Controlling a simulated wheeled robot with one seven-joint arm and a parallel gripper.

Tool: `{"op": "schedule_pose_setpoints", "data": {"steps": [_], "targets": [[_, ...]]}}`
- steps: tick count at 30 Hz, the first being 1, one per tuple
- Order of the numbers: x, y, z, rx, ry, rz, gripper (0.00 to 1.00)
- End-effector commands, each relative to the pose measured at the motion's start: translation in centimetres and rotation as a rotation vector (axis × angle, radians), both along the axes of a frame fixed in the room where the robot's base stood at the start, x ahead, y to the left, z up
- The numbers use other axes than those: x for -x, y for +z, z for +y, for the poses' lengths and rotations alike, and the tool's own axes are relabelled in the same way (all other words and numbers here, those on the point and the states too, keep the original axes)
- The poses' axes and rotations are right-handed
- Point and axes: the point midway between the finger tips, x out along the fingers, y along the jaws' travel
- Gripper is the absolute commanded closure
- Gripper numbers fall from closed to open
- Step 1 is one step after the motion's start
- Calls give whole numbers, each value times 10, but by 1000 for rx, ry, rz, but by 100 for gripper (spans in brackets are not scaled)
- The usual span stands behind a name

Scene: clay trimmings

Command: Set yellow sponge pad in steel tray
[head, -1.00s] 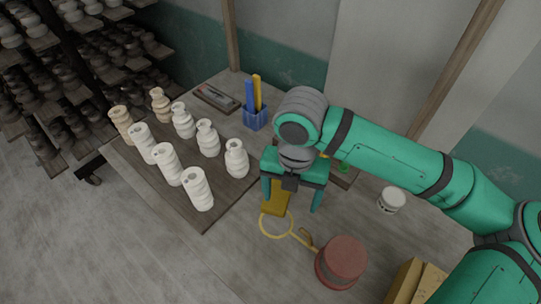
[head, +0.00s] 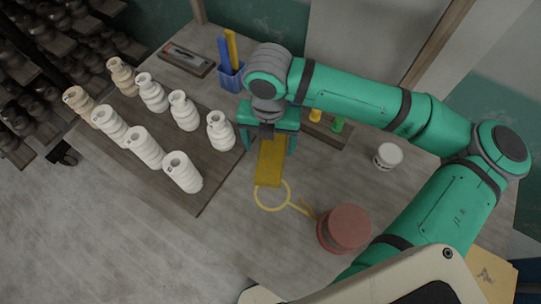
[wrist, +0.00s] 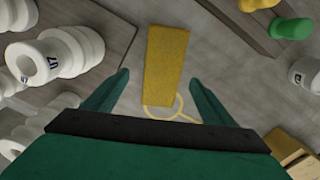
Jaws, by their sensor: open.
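The yellow sponge pad (head: 270,165) lies flat on the grey table, its near end by a yellow ring-shaped tool. It also shows in the wrist view (wrist: 166,65), centred past my fingers. My gripper (head: 270,148) is open and empty above the pad's far end, with one finger on each side in the picture. In the wrist view my open fingers (wrist: 158,78) flank the pad and do not visibly touch it. A shallow dark tray (head: 188,60) with a tool in it lies at the back left; I cannot tell if it is steel.
A board (head: 150,115) with several pale clay vases stands left. A blue holder (head: 232,77) with blue and yellow sticks is behind. The yellow ring tool (head: 272,207), a red round pot (head: 344,228) and a white jar (head: 388,156) are near or right. A board with yellow and green pieces lies behind.

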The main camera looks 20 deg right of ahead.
Motion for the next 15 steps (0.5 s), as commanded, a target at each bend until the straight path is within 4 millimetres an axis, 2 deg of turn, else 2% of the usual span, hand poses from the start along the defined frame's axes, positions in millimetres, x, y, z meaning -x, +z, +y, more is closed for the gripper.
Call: {"op": "schedule_pose_setpoints", "data": {"steps": [9, 15], "targets": [[3, -41, -5, -1, -5, 3, 22], [3, -48, -4, 0, -1, 1, 22]]}}
